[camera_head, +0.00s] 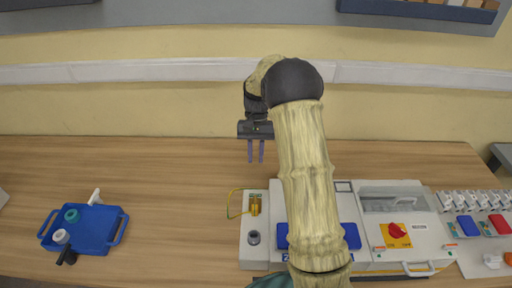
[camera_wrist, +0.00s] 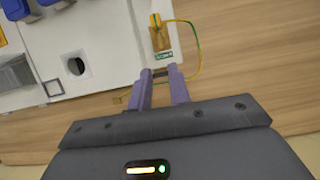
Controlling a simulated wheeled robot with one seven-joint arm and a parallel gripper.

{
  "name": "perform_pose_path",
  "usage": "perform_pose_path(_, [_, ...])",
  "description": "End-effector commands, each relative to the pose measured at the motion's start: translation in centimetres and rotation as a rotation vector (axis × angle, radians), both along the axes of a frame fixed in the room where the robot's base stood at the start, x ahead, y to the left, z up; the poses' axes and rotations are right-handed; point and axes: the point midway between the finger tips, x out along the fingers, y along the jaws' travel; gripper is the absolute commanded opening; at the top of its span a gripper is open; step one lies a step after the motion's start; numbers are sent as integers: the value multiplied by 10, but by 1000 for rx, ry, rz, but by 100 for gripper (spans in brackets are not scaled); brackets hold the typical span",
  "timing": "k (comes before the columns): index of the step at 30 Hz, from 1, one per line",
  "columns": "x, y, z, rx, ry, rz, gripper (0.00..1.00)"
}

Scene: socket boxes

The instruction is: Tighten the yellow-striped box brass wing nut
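A pale box (camera_head: 246,225) stands on the bench with a brass-coloured fitting (camera_head: 254,205) on its top. A yellow-green wire (camera_head: 231,205) loops out from the fitting to the left. In the wrist view the brass fitting (camera_wrist: 161,40) sits on a brass plate beside a small green label (camera_wrist: 162,64); the wing nut's wings are too small to make out. My gripper (camera_head: 256,161) is above and behind the box, fingers down, apart and empty. In the wrist view my gripper (camera_wrist: 161,72) shows a clear gap between its purple-grey fingers, close to the label in the picture.
The box has a round socket (camera_head: 254,238). To its right, partly behind my arm, is a panel with blue parts (camera_head: 351,236) and a red switch (camera_head: 397,230). A blue tray (camera_head: 88,231) with small parts lies at left. The bench between is clear.

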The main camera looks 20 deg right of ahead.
Motion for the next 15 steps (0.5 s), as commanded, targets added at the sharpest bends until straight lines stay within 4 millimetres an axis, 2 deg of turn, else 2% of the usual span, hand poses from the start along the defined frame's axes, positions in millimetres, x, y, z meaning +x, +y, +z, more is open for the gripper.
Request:
perform_pose_path(3, [8,-3,17,-1,-4,-1,19])
perform_pose_path(6, [10,-4,25,-1,-3,-1,19])
perform_pose_path(15, [11,-4,28,-1,-1,-1,19])
